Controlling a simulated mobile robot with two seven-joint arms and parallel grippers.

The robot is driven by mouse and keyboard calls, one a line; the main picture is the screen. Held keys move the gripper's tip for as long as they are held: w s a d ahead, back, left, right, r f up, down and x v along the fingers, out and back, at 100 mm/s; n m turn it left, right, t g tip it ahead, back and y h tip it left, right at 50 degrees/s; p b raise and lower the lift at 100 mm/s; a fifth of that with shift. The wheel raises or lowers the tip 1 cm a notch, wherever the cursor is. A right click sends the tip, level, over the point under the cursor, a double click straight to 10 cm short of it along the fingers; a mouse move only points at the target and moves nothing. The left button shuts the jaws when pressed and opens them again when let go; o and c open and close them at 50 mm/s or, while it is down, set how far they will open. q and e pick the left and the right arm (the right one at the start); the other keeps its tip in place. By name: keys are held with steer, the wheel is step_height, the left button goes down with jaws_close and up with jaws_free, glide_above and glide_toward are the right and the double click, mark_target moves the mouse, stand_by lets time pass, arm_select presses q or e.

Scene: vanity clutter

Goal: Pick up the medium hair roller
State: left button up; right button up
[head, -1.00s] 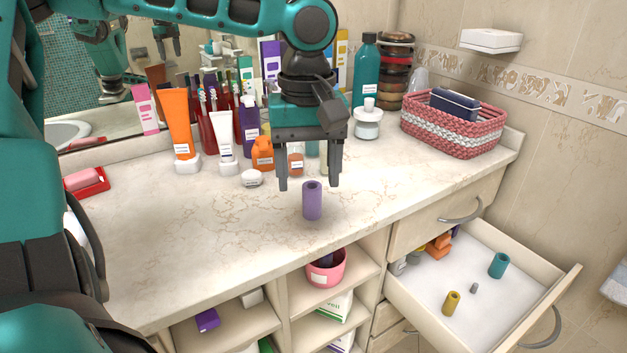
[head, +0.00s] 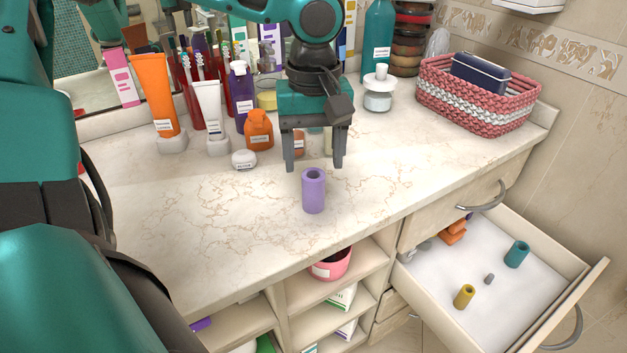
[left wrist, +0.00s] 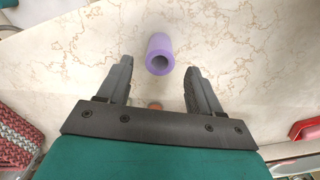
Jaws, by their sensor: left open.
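A purple hollow hair roller (head: 313,192) stands upright on the marble counter, near its front edge. My left gripper (head: 314,168) is open and empty just behind it, fingers pointing down. In the left wrist view the roller (left wrist: 160,50) appears beyond and between the open fingertips (left wrist: 160,66), not gripped. A teal roller (head: 516,254), a yellow roller (head: 464,296) and a small grey one (head: 489,279) are in the open drawer. My right gripper is not seen.
Bottles and tubes, including an orange tube (head: 154,95) and an orange bottle (head: 259,130), crowd the counter's back. A white jar (head: 378,95) and pink woven basket (head: 478,96) stand right. The open drawer (head: 585,290) juts out. The counter left of the roller is clear.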

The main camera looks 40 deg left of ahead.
mark_target(314, 187)
arm_select(q)
step_height(314, 187, down, 7)
steer(key=shift+s+r+b, duration=0.1)
steer(key=shift+b, duration=0.4)
steer(key=c, duration=1)
